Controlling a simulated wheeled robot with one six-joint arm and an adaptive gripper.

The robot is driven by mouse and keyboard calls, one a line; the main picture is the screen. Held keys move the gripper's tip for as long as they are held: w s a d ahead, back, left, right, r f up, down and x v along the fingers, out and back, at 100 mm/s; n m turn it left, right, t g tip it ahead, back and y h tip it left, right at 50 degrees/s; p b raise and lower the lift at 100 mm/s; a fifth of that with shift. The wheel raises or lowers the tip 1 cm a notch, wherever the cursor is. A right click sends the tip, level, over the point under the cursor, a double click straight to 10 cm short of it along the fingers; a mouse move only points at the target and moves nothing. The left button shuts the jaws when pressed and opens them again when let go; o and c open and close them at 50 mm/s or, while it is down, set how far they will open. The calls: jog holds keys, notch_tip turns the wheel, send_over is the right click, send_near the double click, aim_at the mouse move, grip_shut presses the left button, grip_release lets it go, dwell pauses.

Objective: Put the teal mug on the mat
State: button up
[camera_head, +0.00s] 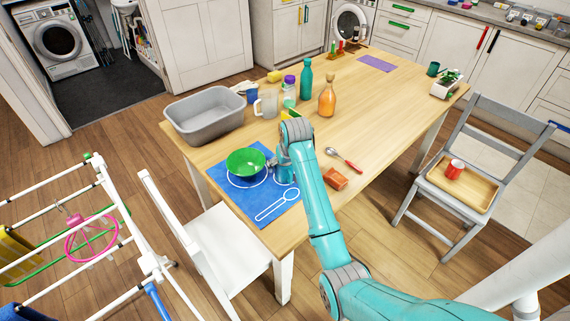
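The blue mat (225,162) lies on the near left corner of the wooden table, with white outlines printed on it, one of them a spoon. A green bowl (245,161) is on the mat. My gripper (281,168) points down at the mat's right side, just right of the bowl. A teal rounded shape, which looks like the teal mug (287,175), is at my gripper, over or on the mat's right part. My wrist and forearm partly hide it. I cannot tell whether the fingers are closed on it or whether it touches the mat.
A sponge-like orange block (335,178) and spoon (344,160) lie right of my arm. A dark green cup (433,69) stands far right. The table's middle right is clear.

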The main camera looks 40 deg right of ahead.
jog(key=shift+r, duration=0.15)
jog(key=v, duration=1.2)
dwell(0.5)
